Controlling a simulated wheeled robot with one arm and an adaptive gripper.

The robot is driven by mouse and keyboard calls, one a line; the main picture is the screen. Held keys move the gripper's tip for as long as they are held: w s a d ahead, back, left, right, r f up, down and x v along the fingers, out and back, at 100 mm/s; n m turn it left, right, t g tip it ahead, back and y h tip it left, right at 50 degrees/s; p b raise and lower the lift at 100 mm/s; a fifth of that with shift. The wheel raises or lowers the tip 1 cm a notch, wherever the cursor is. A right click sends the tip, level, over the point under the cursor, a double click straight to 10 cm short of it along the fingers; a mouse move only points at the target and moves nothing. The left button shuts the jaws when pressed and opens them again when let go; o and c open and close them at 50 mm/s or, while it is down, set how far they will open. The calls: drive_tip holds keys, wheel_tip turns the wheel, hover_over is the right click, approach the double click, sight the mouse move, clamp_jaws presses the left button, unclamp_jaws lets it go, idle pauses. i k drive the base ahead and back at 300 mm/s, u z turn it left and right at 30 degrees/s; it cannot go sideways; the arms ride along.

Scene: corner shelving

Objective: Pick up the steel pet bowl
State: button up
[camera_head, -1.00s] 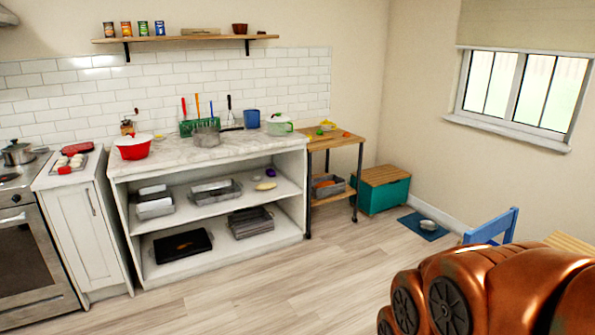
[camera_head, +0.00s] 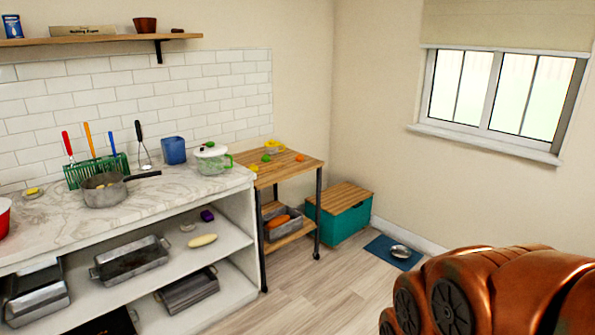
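The steel pet bowl (camera_head: 400,251) is a small shiny metal bowl. It sits on a blue mat (camera_head: 381,246) on the floor, near the wall under the window. Part of my copper-coloured arm fills the lower right of the view, a little right of the bowl and much closer to the camera. My gripper is not in view. Whether the bowl is empty is too small to tell.
A teal chest with a wooden lid (camera_head: 342,222) stands left of the mat. A wooden cart (camera_head: 293,172) is beside it, then the white counter with shelves (camera_head: 215,262). Bare wooden floor (camera_head: 325,292) lies in front of the mat.

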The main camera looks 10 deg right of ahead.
sight(400, 253)
drive_tip(key=z, duration=0.6)
drive_tip(key=i, duration=1.15)
drive_tip(key=z, duration=0.35)
drive_tip(key=i, duration=1.7)
drive_tip(key=u, duration=0.35)
drive_tip(key=i, duration=1.4)
drive_tip(key=u, duration=0.05)
